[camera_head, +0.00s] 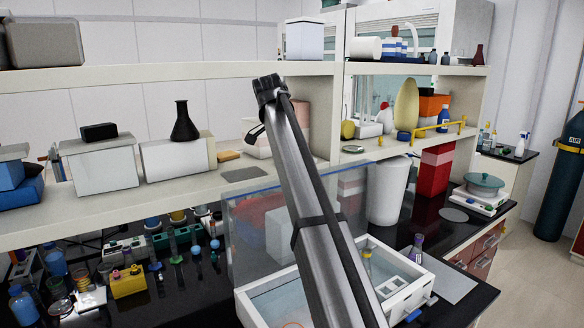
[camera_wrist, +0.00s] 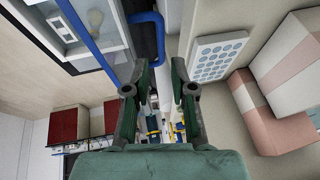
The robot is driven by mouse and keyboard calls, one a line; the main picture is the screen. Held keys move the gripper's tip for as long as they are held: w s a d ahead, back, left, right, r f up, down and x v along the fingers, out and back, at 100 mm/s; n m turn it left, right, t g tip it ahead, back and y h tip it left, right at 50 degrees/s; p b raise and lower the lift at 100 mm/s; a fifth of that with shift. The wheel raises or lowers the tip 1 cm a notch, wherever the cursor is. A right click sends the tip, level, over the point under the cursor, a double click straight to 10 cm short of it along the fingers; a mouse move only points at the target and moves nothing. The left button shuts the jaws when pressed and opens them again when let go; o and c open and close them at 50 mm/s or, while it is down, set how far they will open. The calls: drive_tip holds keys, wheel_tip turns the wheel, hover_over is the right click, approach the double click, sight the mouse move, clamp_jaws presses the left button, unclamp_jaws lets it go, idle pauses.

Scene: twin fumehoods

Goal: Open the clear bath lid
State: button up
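The white bath (camera_head: 422,284) stands on the dark bench at the lower middle, partly hidden behind my arm. Its clear lid (camera_head: 246,240) appears as a see-through panel standing steeply up at the back of the bath, with a thin bluish edge. Things behind it show through. My arm crosses in front of both. My gripper (camera_head: 266,95) is high up near the shelf, well above the bath and apart from the lid. In the wrist view, the two green fingers of my gripper (camera_wrist: 160,90) are spread with nothing between them.
A shelf holds a dark flask (camera_head: 184,122), white boxes and a yellow egg-shaped thing (camera_head: 406,104). A white bin (camera_head: 388,192) and a red container (camera_head: 434,172) stand behind the bath. Small bottles and racks crowd the bench at left. A flat grey plate (camera_head: 447,281) lies right of the bath.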

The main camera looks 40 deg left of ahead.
drive_tip(key=shift+v, duration=1.65)
